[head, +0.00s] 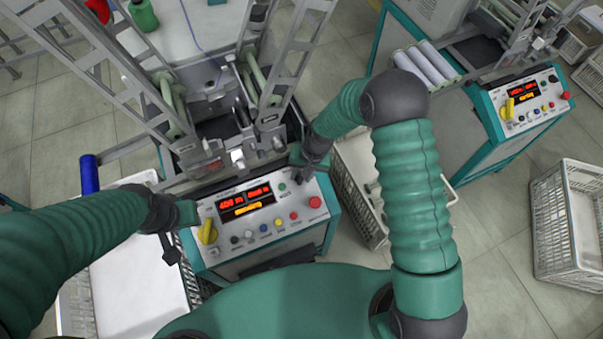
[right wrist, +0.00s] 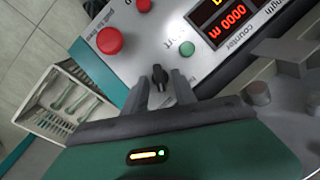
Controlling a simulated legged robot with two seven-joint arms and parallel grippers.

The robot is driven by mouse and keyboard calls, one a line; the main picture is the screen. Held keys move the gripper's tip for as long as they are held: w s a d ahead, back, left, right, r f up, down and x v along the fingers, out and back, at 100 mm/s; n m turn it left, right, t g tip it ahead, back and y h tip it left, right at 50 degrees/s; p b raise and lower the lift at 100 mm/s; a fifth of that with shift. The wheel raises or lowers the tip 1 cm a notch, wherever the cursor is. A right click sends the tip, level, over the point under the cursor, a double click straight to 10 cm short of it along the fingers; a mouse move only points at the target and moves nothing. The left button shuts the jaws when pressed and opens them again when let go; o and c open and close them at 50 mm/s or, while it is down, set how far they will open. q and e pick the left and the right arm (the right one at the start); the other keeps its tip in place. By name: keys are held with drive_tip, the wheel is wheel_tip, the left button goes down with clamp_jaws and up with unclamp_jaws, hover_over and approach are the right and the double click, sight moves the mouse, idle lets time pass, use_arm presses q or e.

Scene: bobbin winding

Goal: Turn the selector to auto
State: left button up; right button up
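The control panel (head: 262,222) of the winding machine has red and orange displays, a yellow rotary handle (head: 207,232) at its left and several coloured buttons. The selector, a small black knob (right wrist: 160,78), shows in the right wrist view below the green button (right wrist: 187,48). My right gripper (right wrist: 159,84) is open, with one finger on each side of the knob and a visible gap to each. In the head view my right gripper (head: 299,168) is over the panel's upper right corner and the knob is hard to make out. My left gripper (head: 172,240) hangs left of the panel; its fingers are unclear.
A red button (right wrist: 109,41) is near the knob. A grey crate (head: 357,185) stands right of the machine, and a white bin (head: 140,285) left of it. A second winding machine (head: 520,115) and another crate (head: 568,225) stand further right. Metal frames rise behind the panel.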

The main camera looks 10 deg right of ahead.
drive_tip(key=p+v, duration=0.1)
drive_tip(key=v, duration=1.5)
drive_tip(key=shift+r, duration=0.35)
drive_tip(key=shift+d, duration=0.1)
